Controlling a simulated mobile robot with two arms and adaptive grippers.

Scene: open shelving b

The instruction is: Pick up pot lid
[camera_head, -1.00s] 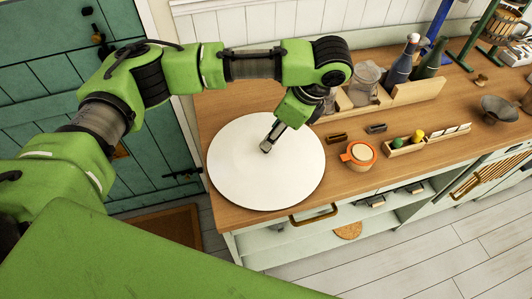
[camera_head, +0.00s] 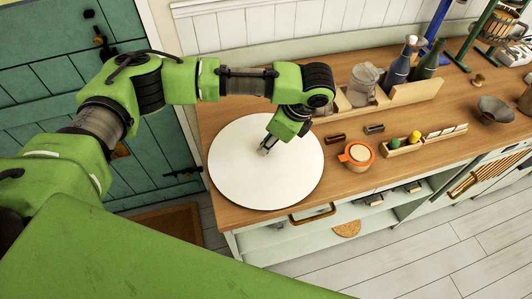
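A small orange pot (camera_head: 357,156) stands on the wooden counter, right of a large white round disc. Its round, pale top (camera_head: 359,152) looks like a lid, but I cannot tell whether it is a separate piece. My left gripper (camera_head: 265,149) points down over the white disc (camera_head: 240,178), left of the orange pot and apart from it. Its fingers are small and seen at a slant, so I cannot tell whether they are open. I see nothing held in it. My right gripper is out of view.
Behind the pot are two small dark blocks (camera_head: 335,139) and a wooden rack with a glass jar (camera_head: 365,84) and bottles (camera_head: 398,70). A small tray (camera_head: 405,148) sits to the right, a grey bowl (camera_head: 495,109) farther right. The counter's front edge runs close before the pot.

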